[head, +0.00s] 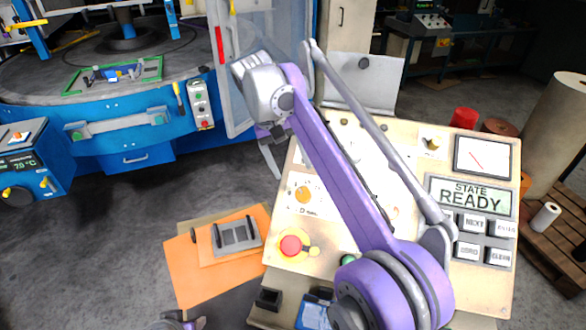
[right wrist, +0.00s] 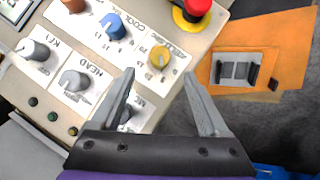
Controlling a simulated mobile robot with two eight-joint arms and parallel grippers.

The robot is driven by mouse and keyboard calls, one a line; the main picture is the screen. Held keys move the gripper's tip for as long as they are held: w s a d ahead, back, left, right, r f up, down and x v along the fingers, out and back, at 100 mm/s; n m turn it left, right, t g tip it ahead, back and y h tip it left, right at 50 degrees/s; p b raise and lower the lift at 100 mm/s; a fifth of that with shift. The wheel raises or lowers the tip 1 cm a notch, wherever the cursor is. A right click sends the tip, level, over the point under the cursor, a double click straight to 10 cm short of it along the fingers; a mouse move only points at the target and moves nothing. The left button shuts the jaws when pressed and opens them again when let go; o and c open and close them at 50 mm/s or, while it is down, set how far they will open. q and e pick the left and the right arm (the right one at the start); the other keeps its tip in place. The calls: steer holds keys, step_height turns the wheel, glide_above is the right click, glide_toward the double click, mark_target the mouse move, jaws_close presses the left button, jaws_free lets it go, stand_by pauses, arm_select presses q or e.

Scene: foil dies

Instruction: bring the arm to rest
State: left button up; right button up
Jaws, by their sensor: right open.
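My purple right arm reaches up across the control panel (head: 400,285) in the head view. Its gripper (head: 272,150) hangs beyond the panel's upper left edge, partly hidden by the wrist. In the right wrist view the two fingers of the gripper (right wrist: 160,82) stand wide apart with nothing held between them. The panel's knobs, such as the yellow knob (right wrist: 159,57) and blue knob (right wrist: 113,26), lie beyond the fingers. The panel display (head: 472,197) reads STATE READY. My left gripper does not show; only a small purple part of me appears at the bottom edge.
A red emergency button (head: 291,245) sits at the panel's lower left. Left of it, a grey slotted fixture (head: 237,236) lies on orange sheets (head: 190,280). A blue press machine (head: 120,150) stands at the back left. A clear guard door (head: 235,100) is behind the gripper.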

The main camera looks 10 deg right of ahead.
steer(key=shift+s+d, duration=0.1)
stand_by(0.3)
steer(key=s+d+f+t+y, duration=0.1)
steer(key=s+d+f+t, duration=0.1)
steer(key=s+f, duration=0.4)
steer(key=s+d+f+t+y, duration=0.1)
steer(key=s+d+f+t, duration=0.1)
steer(key=s+d+f, duration=0.2)
steer(key=s+d+f+t+y, duration=0.1)
steer(key=s+d+f, duration=0.3)
steer(key=s+f, duration=0.6)
steer(key=shift+s+t, duration=0.7)
steer(key=shift+s, duration=1.9)
steer(key=shift+w, duration=0.1)
steer(key=shift+r, duration=0.1)
